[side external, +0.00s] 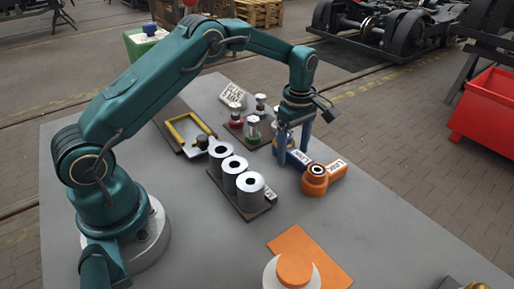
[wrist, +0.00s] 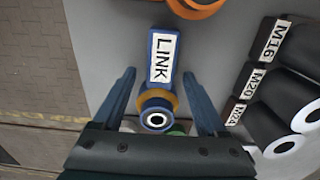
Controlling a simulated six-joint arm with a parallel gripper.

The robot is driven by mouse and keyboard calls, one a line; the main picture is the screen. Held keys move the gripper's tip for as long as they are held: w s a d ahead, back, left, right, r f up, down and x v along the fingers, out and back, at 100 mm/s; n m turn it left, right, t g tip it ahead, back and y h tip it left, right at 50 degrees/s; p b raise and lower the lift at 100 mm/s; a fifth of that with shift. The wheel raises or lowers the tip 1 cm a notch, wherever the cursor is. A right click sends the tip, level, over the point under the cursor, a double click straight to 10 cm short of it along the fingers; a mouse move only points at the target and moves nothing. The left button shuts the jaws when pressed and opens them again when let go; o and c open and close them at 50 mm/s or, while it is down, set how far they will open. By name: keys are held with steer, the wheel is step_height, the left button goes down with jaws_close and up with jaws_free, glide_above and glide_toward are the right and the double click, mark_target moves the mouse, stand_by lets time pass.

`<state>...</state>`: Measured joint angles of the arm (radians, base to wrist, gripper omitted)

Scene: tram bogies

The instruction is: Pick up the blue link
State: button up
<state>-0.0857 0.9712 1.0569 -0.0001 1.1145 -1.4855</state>
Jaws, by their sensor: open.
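The blue link (side external: 297,159) lies on the grey table, partly hidden by my gripper in the side view. In the wrist view the blue link (wrist: 162,35) has a white LINK label and a round, orange-rimmed boss with a dark hole at its near end. My gripper (wrist: 159,74) is open, with one finger on each side of the link and a visible gap to both. In the side view my gripper (side external: 293,148) points down over the link. How high the fingertips are above the table is hard to tell.
An orange link (side external: 322,178) lies close beside the blue one. A rack of three labelled cylinders (side external: 234,167) stands to the left. A small stand with red and green parts (side external: 250,128) is behind. An orange plate (side external: 336,273) lies in front; the table between is clear.

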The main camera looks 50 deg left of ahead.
steer(key=shift+f, duration=0.1)
jaws_close()
stand_by(1.4)
